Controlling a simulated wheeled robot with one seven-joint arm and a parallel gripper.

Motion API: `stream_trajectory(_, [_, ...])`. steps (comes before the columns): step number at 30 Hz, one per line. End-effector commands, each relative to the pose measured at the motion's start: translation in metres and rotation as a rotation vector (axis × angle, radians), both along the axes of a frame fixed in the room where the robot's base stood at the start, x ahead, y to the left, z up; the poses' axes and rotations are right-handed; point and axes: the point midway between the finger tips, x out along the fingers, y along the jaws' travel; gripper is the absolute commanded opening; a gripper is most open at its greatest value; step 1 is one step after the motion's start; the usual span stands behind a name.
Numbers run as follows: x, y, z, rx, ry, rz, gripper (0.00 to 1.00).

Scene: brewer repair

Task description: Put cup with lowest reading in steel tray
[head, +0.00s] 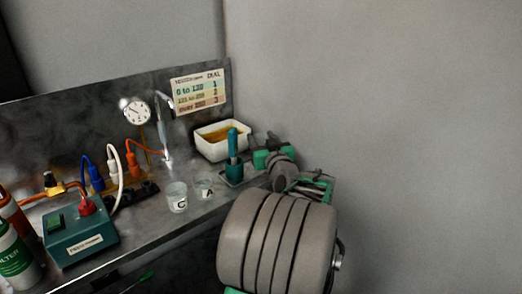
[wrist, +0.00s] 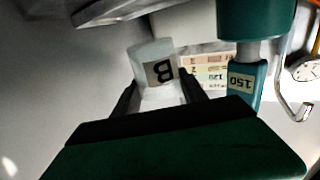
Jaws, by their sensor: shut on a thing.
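My gripper (wrist: 155,92) is shut on a clear cup marked B (wrist: 150,62), which appears upside down in the wrist view. In the head view the gripper is at the counter's right end, and cup B is hard to make out there. Cup C (head: 177,203) and cup A (head: 204,191) stand on the counter, left of the gripper. A teal meter (head: 233,143) stands upright in a holder (head: 232,179) between cup A and the gripper. In the wrist view the meter (wrist: 243,82) shows 150. I cannot clearly identify a steel tray.
A white basin (head: 207,149) with amber liquid stands behind the meter. A dial chart (head: 198,88) hangs on the back panel. A gauge (head: 135,111), spout (head: 165,125), coloured plugs and a green power box (head: 80,235) fill the left. A wall bounds the right.

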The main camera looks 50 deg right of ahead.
Motion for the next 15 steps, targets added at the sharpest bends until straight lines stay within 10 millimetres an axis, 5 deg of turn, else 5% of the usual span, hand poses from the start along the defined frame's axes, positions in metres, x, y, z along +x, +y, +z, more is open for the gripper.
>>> stream_trajectory(7, [0.005,-0.004,-0.035,0.004,0.0,0.002,0.08])
stream_trajectory(15, [0.005,-0.003,-0.037,-0.001,-0.001,0.001,0.08])
